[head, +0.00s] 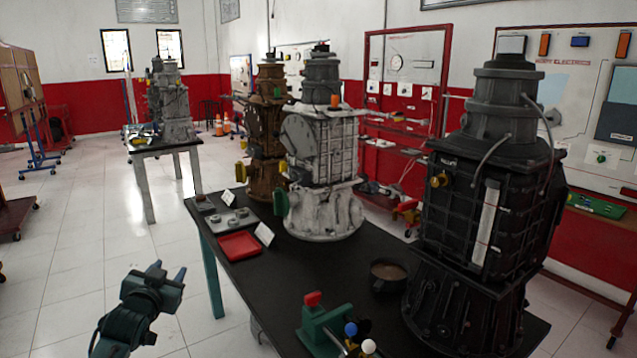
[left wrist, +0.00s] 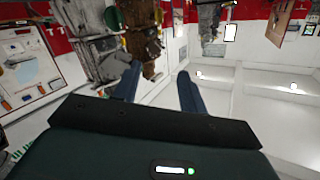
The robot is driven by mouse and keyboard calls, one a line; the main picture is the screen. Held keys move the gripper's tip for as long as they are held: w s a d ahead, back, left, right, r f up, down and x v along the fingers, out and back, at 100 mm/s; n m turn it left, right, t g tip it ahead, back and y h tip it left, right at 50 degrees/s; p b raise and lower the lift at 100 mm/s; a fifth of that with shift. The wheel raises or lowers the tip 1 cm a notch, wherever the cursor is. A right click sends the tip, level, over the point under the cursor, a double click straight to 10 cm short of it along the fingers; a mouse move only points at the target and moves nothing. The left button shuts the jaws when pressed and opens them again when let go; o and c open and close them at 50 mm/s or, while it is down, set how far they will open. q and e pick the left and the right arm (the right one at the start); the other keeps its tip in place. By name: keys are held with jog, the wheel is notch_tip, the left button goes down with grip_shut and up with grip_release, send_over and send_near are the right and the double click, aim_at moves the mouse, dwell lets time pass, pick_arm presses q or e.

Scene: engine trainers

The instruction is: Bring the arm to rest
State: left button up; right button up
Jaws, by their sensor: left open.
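My left gripper (head: 169,272) is at the lower left of the head view, over the floor beside the table's left edge. Its two fingers are apart with nothing between them. In the left wrist view the open fingers (left wrist: 157,82) show from behind, with the room appearing upside down past them. My right gripper is not recognisable in either view.
A black table (head: 300,275) bears a black engine trainer (head: 480,200), a white one (head: 322,160) and a brown one (head: 267,120). A red tray (head: 239,246), a dark cup (head: 388,275) and a green device with coloured knobs (head: 325,330) are also there.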

pick_arm(q)
jog(key=s+d+f+m+g+h, duration=0.1)
jog(key=s+d+f+g, duration=0.1)
jog(key=s+d+f, duration=0.55)
jog(key=s+d+f+g+h, duration=0.15)
jog(key=s+d+f, duration=0.25)
jog(key=s+f, duration=0.55)
jog(key=s+d+f+g+h, duration=0.1)
jog(key=s+d+f, duration=0.1)
jog(key=s, duration=0.8)
jog(key=s+d+f+n+g+h, duration=0.1)
jog(key=s+d, duration=0.4)
jog(key=s, duration=0.5)
jog(key=shift+d+f, duration=0.2)
jog(key=shift+f, duration=0.45)
jog(key=shift+s+g, duration=0.1)
jog(key=shift+g, duration=0.15)
